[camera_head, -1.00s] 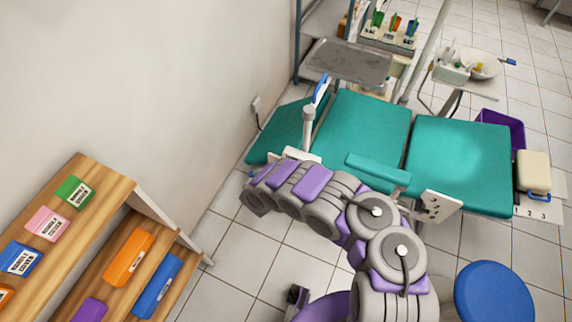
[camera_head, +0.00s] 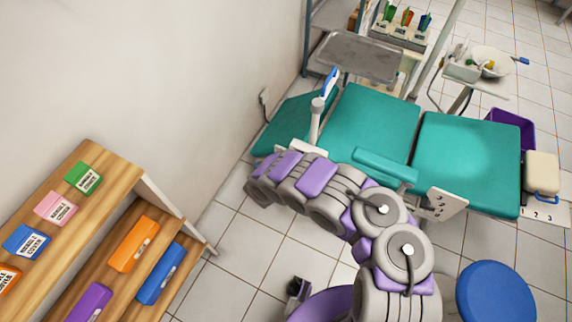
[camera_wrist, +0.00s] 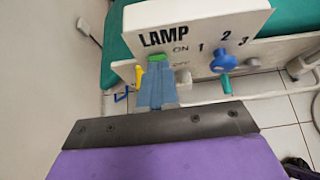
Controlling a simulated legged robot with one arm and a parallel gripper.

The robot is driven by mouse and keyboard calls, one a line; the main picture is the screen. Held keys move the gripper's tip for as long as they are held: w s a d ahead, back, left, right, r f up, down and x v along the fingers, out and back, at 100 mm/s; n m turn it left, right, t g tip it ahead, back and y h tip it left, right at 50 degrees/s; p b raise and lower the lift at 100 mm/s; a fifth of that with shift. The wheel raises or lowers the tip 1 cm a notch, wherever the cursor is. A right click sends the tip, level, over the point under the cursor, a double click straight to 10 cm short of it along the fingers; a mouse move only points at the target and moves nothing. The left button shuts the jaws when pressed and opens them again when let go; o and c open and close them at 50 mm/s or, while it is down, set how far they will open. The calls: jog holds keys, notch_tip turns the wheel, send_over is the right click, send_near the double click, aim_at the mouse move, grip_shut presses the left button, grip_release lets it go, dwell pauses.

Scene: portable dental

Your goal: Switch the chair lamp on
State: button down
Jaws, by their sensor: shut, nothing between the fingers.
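The white lamp panel (camera_wrist: 200,25) carries the words LAMP and ON, a partly covered lower label, and the numbers 1, 2 and 3. A blue knob (camera_wrist: 222,60) sits below the numbers. My gripper (camera_wrist: 157,68) is shut, with its blue-grey fingers in front of the panel just left of ON. A small green piece (camera_wrist: 157,58) shows at the fingertips; I cannot tell whether they touch it. In the head view, my arm hides the gripper and most of the panel beside the green dental chair (camera_head: 370,125).
A yellow piece (camera_wrist: 139,76) and a teal peg (camera_wrist: 226,84) sit below the panel. A wooden shelf (camera_head: 125,182) with several boxes stands at left, against the wall. A blue stool (camera_head: 495,292) is at the lower right. Tiled floor lies between the shelf and chair.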

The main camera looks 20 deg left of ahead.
jog(key=d+p+v, duration=0.1)
jog(key=p+v, duration=0.3)
jog(key=v, duration=0.8)
jog(key=shift+s+a+r, duration=0.25)
jog(key=shift+a+r, duration=0.05)
jog(key=shift+a, duration=0.15)
